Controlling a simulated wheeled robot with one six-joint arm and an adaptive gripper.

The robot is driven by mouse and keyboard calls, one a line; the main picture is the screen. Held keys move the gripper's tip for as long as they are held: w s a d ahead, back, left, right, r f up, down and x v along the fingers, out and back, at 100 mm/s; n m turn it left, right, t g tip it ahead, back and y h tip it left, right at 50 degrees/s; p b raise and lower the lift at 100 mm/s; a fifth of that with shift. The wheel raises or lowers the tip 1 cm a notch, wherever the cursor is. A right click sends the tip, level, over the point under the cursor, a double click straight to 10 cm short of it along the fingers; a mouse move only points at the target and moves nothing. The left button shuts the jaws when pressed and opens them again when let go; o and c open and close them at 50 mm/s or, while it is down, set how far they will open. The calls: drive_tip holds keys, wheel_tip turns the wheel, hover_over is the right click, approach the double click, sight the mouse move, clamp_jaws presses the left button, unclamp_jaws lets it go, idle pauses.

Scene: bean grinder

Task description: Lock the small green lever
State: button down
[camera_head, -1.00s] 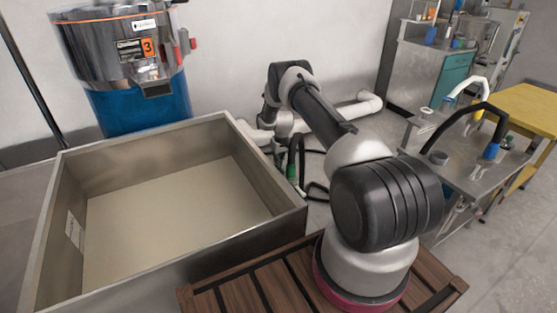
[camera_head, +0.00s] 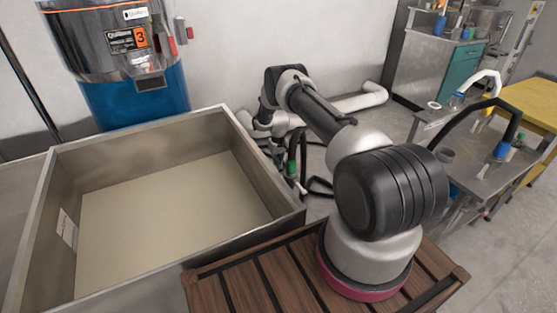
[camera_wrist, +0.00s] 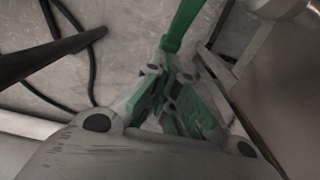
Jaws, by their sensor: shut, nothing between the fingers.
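In the wrist view a green bar (camera_wrist: 185,22), which looks like the small green lever, comes down from the top edge. Its lower end is just beyond the tips of my gripper (camera_wrist: 173,78). My gripper has grey links with green inner faces, and its fingers are shut with nothing between them. I cannot tell whether the tips touch the bar. In the head view a small green piece (camera_head: 291,168) shows by a black hose behind the steel bin; I cannot tell if it is the same lever. My gripper is not clearly visible there.
The open steel bin (camera_head: 293,215) stands at left, with a blue and steel machine (camera_head: 135,95) behind it. Black hoses (camera_wrist: 90,70) lie on the floor beside my gripper. A metal table (camera_head: 480,165) with hoses stands at right.

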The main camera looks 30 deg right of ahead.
drive_tip(key=shift+g, duration=0.8)
drive_tip(key=shift+s+d+f, duration=0.1)
drive_tip(key=shift+s+f, duration=0.35)
drive_tip(key=shift+f, duration=0.3)
drive_tip(key=shift+s+a+f, duration=0.1)
drive_tip(key=shift+s+f, duration=0.35)
drive_tip(key=shift+f, duration=0.3)
drive_tip(key=shift+s+d+f, duration=0.1)
drive_tip(key=shift+s+f, duration=0.35)
drive_tip(key=shift+f, duration=0.3)
